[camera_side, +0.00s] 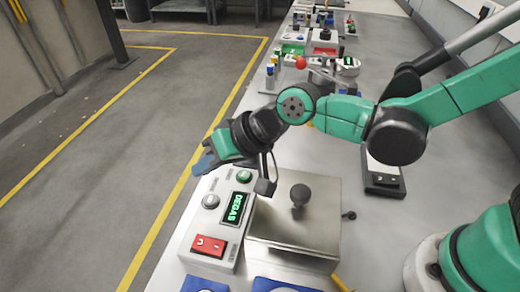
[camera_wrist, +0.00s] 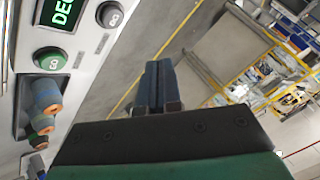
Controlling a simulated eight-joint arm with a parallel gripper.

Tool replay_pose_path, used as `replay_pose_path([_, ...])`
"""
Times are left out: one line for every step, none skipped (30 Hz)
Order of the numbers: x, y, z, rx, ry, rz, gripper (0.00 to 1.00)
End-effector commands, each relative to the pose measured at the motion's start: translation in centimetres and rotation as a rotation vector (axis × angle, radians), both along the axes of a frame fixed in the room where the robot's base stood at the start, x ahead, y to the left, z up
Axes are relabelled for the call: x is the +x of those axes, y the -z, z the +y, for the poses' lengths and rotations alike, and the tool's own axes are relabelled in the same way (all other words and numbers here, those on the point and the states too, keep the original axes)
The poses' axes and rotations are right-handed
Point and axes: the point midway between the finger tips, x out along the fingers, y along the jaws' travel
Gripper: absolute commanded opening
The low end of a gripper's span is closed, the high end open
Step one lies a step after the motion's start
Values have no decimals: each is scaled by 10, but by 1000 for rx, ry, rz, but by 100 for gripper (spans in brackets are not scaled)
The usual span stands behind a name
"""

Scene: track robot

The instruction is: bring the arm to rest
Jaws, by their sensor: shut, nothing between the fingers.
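My gripper (camera_side: 204,164) hangs out at the left edge of the bench in the side view, above the floor side and beside the control box. Its blue-grey fingers are together and empty, and they also show closed in the wrist view (camera_wrist: 158,80). My green and black arm reaches in from the right, bent, over the bench. The control box (camera_side: 223,235) has a lit green display, a green button (camera_side: 243,177), a grey button and a red rocker switch (camera_side: 208,245). In the wrist view its display (camera_wrist: 62,12) is partly cut off at the top left.
A metal box (camera_side: 290,254) with a black knob (camera_side: 300,194) stands right of the control box. A red ball-topped lever (camera_side: 301,62) and other devices line the bench farther back. Capped vials (camera_wrist: 46,95) show at the wrist view's left. Open floor lies left of the bench.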

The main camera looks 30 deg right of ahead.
Motion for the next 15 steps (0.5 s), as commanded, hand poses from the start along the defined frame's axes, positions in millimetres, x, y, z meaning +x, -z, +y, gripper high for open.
replay_pose_path([0, 0, 0, 0, 0, 0, 0])
replay_pose_path([0, 0, 0, 0, 0, 0, 0])
replay_pose_path([0, 0, 0, 0, 0, 0, 0])
replay_pose_path([0, 0, 0, 0, 0, 0, 0])
replay_pose_path([0, 0, 0, 0, 0, 0, 0])
replay_pose_path([0, 0, 0, 0, 0, 0, 0])
replay_pose_path([0, 0, 0, 0, 0, 0, 0])
replay_pose_path([0, 0, 0, 0, 0, 0, 0])
replay_pose_path([0, 0, 0, 0, 0, 0, 0])
replay_pose_path([0, 0, 0, 0, 0, 0, 0])
replay_pose_path([0, 0, 0, 0, 0, 0, 0])
replay_pose_path([0, -1, -2, -2, 3, -1, 0])
replay_pose_path([1, -1, -4, -7, 6, -3, 0])
replay_pose_path([1, -3, -8, -14, 11, -7, 0])
replay_pose_path([3, -6, -16, -29, 20, -14, 0])
